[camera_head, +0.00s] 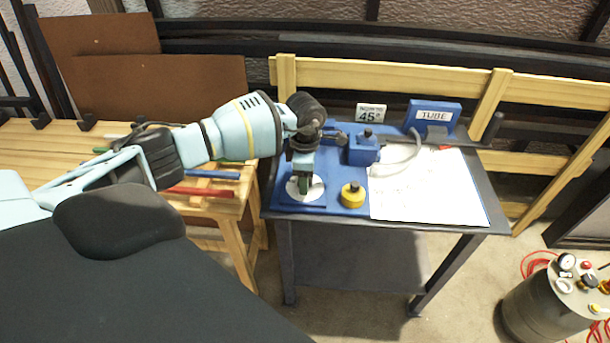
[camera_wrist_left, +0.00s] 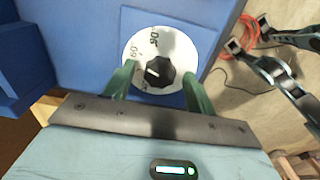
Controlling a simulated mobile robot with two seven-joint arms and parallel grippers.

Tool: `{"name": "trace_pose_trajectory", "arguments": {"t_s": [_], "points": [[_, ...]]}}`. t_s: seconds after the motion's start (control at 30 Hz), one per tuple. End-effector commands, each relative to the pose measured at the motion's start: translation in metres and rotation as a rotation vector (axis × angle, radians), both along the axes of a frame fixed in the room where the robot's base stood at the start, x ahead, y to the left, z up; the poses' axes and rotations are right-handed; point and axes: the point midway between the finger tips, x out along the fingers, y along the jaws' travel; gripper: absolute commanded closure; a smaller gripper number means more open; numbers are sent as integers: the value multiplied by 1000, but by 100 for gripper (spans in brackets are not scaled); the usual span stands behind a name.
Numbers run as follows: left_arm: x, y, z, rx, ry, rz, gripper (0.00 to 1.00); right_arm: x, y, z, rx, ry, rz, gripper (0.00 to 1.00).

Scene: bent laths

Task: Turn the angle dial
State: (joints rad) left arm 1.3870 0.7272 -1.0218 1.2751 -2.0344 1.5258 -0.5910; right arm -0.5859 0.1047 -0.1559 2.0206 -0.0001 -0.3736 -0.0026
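The angle dial (camera_wrist_left: 179,43) is a white disc with a black knob (camera_wrist_left: 161,71), set on a blue surface. Its figures 90 and 60 can be read; a lower one is partly covered. A white mark on the knob points to the lower left, below the 60. My left gripper (camera_wrist_left: 158,91) is open, with one green finger on each side of the knob; I cannot tell whether they touch it. In the head view the left gripper (camera_head: 304,187) points down over the dial (camera_head: 290,189), partly hiding it. A small sign (camera_head: 370,113) reads 45°.
A yellow round knob (camera_head: 353,197) sits right of the dial, with a blue block (camera_head: 363,152) behind it. A white sheet (camera_head: 430,190) covers the table's right part. A box marked TUBE (camera_head: 433,115) stands behind. A tank (camera_head: 545,308) is at lower right.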

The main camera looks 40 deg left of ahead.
Motion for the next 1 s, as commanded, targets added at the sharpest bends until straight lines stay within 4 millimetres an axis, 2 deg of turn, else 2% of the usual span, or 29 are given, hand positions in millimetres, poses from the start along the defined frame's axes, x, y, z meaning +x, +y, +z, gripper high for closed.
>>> {"name": "trace_pose_trajectory", "arguments": {"t_s": [0.33,0.7,0.83,1.0], "points": [[1,0,6,-1,-2,-1,44,0,0,0,0,1,0,64],[1,0,61,0,-4,0,44,0,0,1,0,-1,0,64],[0,0,73,0,-2,-1,44,0,0,1,0,0,0,64],[0,0,78,0,0,-1,44,-1,0,1,0,1,0,64]]}}
